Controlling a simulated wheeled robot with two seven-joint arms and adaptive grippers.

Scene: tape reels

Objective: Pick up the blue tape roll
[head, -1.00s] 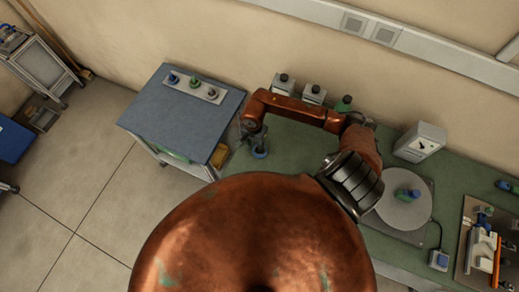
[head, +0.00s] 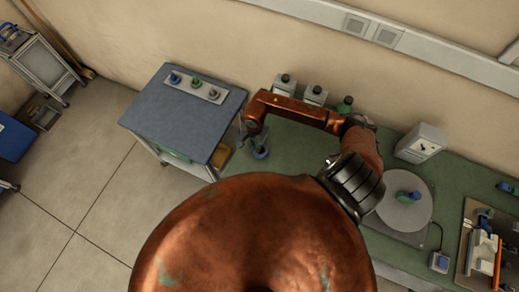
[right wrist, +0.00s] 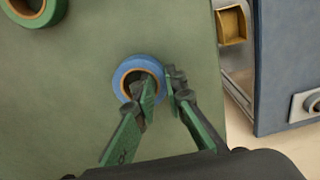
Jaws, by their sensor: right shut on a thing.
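The blue tape roll (head: 260,153) lies at the left end of the green bench (head: 290,150), below my right gripper (head: 256,142). In the right wrist view the blue tape roll (right wrist: 122,76) shows as a ring with a brown core. My right gripper (right wrist: 159,84) has one green-and-dark finger in the hole and the other outside the ring's right side. It is shut on the roll's wall. The roll seems to rest on the bench; I cannot tell if it is lifted. My left gripper is not in view.
A green roll (right wrist: 36,12) lies on the bench beside the blue one. A round grey plate (head: 405,212) and a white box (head: 421,143) are at the right.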

